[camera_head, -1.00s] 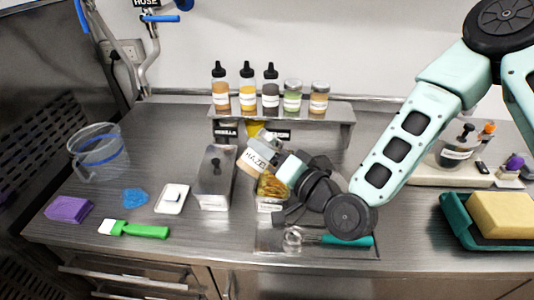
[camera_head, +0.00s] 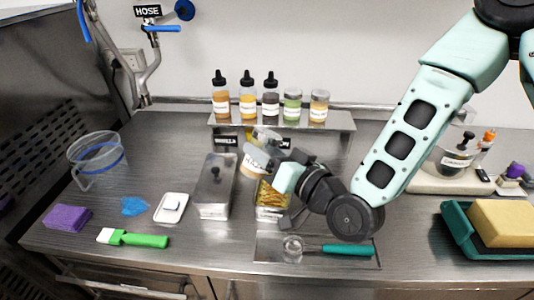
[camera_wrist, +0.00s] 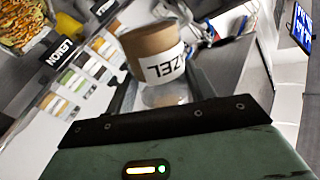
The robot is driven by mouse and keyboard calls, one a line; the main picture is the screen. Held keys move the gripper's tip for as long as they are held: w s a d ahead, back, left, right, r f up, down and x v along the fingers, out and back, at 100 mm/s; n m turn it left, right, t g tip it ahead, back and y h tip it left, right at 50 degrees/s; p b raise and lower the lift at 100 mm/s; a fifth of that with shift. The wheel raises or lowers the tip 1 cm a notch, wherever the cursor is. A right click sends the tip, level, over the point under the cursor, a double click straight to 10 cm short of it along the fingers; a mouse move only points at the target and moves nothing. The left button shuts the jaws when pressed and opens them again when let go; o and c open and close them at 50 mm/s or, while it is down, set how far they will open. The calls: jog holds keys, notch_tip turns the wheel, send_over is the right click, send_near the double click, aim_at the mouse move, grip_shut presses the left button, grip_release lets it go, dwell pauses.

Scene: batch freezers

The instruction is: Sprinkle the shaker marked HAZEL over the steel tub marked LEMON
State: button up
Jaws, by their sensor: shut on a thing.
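The HAZEL shaker (camera_head: 257,157) is in my gripper (camera_head: 278,165), tilted over the back of an open steel tub (camera_head: 272,213). It also shows in the wrist view (camera_wrist: 152,52), with a brown body and a white label reading ZEL, upside down. My gripper is shut on it. In the wrist view a LEMON label (camera_wrist: 61,50) sits beside an open tub of food (camera_wrist: 22,24) at the upper left. I cannot tell whether anything falls from the shaker.
A lidded steel tub (camera_head: 214,190) stands just left of the open one. A raised shelf (camera_head: 335,122) with several bottles and jars is behind. A scoop with a teal handle (camera_head: 347,250) lies in front. A teal tray (camera_head: 455,225) with a yellow block is at right.

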notch_tip(320, 180, up, 2)
jog(key=n+b, duration=0.2)
jog(key=n, duration=0.4)
jog(key=shift+s, duration=0.1)
